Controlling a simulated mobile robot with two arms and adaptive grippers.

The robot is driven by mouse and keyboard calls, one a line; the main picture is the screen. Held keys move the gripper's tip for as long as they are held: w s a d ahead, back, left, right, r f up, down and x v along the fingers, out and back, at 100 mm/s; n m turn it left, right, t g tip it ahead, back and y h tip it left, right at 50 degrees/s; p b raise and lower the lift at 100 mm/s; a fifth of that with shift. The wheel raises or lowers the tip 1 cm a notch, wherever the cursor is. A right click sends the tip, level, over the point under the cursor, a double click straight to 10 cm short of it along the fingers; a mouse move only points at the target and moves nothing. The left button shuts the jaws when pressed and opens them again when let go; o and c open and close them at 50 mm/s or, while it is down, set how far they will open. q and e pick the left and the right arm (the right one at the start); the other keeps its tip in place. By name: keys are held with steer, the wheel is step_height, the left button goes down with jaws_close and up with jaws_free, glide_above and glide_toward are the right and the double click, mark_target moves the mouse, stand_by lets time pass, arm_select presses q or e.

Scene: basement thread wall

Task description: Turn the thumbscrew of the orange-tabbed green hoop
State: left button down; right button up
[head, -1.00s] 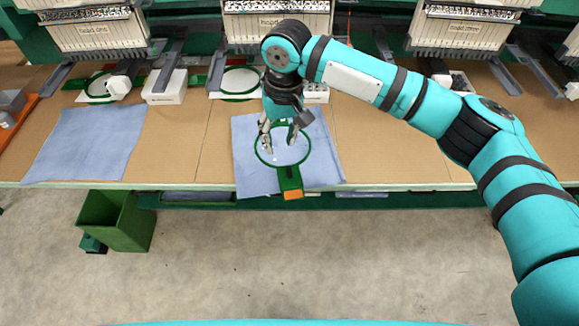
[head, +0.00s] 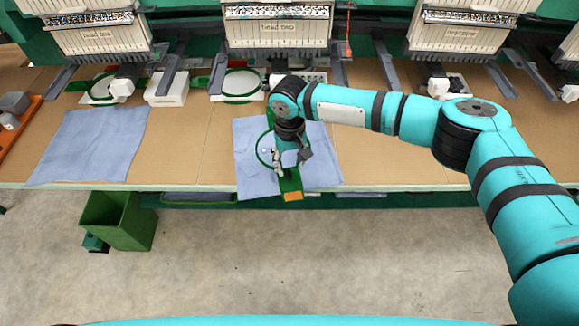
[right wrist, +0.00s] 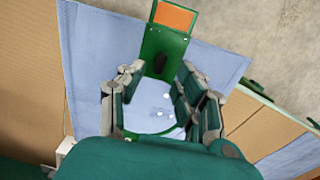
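The green hoop (head: 259,147) lies on a blue cloth (head: 244,170) at the table's front edge. Its green bracket (head: 290,182) ends in an orange tab (head: 293,196) that points to the front. In the right wrist view the orange tab (right wrist: 175,16) is at the top. A small dark thumbscrew (right wrist: 160,63) shows on the bracket, between the fingertip lines. My right gripper (head: 290,166) points down over the hoop's near side and hides part of it. In the wrist view its fingers (right wrist: 161,76) are apart, with nothing gripped. My left gripper is not in view.
Another blue cloth (head: 88,145) lies on the table at left. Embroidery heads (head: 277,27) stand along the back, with other green hoops (head: 240,84) beneath. A green bin (head: 117,221) stands on the floor at front left. The table right of the hoop is clear.

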mark_target(289, 172)
steer(key=shift+f, duration=1.8)
jaws_close()
